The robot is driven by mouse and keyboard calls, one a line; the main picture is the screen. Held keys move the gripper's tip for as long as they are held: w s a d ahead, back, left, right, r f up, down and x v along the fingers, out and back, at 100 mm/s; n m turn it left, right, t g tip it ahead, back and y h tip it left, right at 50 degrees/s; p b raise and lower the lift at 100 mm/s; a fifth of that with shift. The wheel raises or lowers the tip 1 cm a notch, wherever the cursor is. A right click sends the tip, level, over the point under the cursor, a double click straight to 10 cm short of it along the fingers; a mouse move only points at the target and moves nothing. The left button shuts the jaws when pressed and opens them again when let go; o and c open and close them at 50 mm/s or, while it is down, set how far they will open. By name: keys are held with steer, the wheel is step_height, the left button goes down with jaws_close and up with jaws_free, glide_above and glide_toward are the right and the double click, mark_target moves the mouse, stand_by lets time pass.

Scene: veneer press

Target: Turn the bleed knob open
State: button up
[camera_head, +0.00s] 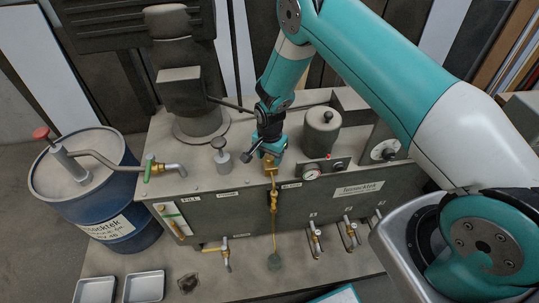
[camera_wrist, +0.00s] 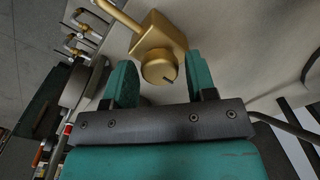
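The bleed knob (camera_wrist: 159,69) is a round brass knob with a dark slot mark, on the face of a brass block (camera_wrist: 158,35). In the head view the brass block (camera_head: 271,168) sits on the top front edge of the grey press unit, with a brass pipe below it; my gripper hides the knob there. My gripper (camera_wrist: 160,62) is open, with one teal finger on each side of the knob. Narrow gaps seem to show between the fingers and the knob. In the head view my gripper (camera_head: 267,148) points down just above the block.
A blue drum (camera_head: 115,222) stands far left. Two small trays (camera_head: 144,286) lie in front.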

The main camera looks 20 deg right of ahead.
steer(key=c, duration=0.6)
steer(key=shift+n, duration=0.3)
steer(key=n+b, duration=0.2)
steer(key=n, duration=0.1)
steer(key=shift+f, duration=0.1)
steer(key=n+b, duration=0.2)
steer(key=n, duration=0.3)
steer(key=shift+n, duration=0.4)
steer(key=n+b, duration=0.1)
steer(key=n, duration=0.3)
steer(key=shift+b, duration=0.3)
steer(key=n, duration=0.4)
steer(key=shift+d+b, duration=0.1)
steer(key=shift+b, duration=0.3)
steer(key=shift+n, duration=0.5)
